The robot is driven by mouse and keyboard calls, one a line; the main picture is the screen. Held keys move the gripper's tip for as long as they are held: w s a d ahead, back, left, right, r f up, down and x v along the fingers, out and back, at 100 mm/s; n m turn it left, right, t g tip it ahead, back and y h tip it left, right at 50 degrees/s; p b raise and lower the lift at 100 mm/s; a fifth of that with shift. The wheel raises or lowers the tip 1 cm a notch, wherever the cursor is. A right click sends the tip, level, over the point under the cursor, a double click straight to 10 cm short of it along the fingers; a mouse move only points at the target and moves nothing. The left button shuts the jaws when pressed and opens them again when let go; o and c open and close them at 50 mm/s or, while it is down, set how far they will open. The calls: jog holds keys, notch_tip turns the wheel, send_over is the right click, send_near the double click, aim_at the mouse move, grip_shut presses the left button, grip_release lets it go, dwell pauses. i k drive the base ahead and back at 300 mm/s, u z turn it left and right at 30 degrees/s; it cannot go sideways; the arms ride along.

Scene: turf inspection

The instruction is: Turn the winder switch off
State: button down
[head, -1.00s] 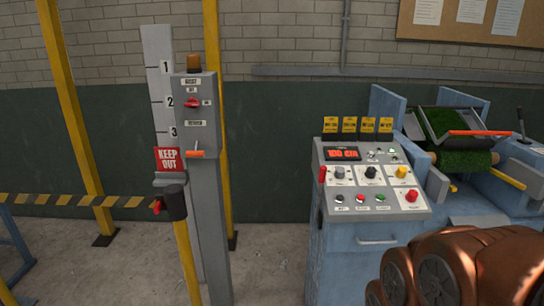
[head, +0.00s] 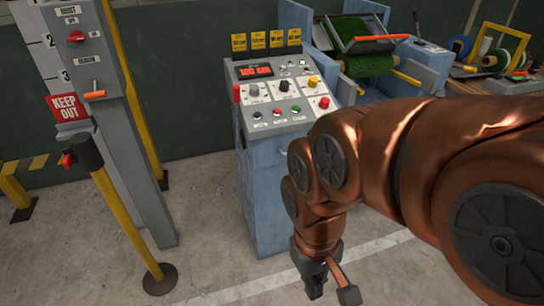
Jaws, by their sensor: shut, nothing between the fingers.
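A blue control console (head: 265,200) stands in the middle. Its sloped grey panel carries a red lit display (head: 255,71), a grey knob (head: 254,91), a black knob (head: 283,85), a yellow button (head: 313,80), a red button (head: 324,102) and several small buttons below. The labels are too small to read, so I cannot tell which control is the winder switch. A grey post box at the left bears a red rotary switch (head: 75,37) and an orange lever (head: 94,94). My gripper (head: 328,285) is shut and empty, low in front of the console's right side, touching no control.
Behind the console is a blue machine with a green turf roll (head: 369,65). A bench (head: 500,82) with coloured reels stands at the right. The floor before the console is clear.

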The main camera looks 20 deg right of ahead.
aim_at(324, 103)
jog(key=i, duration=1.05)
jog(key=z, duration=0.1)
